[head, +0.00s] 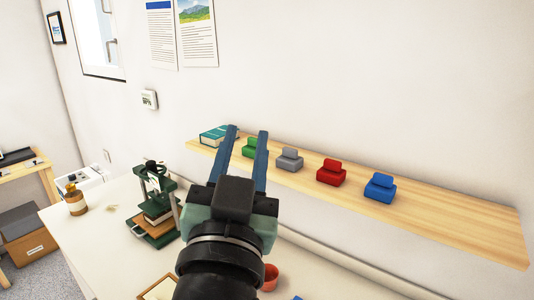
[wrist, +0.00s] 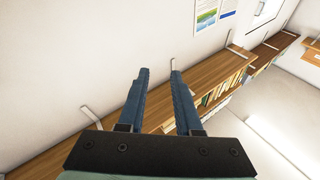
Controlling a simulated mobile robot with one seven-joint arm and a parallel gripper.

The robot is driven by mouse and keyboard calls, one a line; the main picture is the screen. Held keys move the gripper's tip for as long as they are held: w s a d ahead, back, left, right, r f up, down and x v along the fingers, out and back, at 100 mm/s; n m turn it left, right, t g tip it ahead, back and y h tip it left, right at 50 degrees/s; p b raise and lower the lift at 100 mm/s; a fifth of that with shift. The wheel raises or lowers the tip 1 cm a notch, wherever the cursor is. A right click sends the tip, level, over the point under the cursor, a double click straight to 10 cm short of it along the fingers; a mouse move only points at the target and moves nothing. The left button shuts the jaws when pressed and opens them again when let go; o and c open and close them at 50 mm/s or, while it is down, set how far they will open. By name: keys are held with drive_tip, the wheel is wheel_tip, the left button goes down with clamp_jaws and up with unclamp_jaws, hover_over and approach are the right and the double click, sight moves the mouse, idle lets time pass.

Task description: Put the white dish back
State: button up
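I cannot make out a white dish in either view. My gripper (head: 248,150) is raised in front of the wall shelf in the head view. My arm and gripper hide part of the table and the shelf's left part. A reddish cup or bowl (head: 270,277) is partly hidden beside my wrist on the white table (head: 110,252).
A green press (head: 158,205) and brown bottle (head: 75,200) stand on the table.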

drive_tip(key=s+d+r+n+t, duration=0.1)
drive_tip(key=s+r+t, duration=0.2)
drive_tip(key=s+r, duration=0.2)
drive_tip(key=s+d+r+n+t+y, duration=0.1)
drive_tip(key=s+r, duration=0.4)
drive_tip(key=r, duration=0.6)
drive_tip(key=shift+s+d+n+t+y, duration=0.35)
drive_tip(key=shift+n+t, duration=0.25)
drive_tip(key=shift+t, duration=0.3)
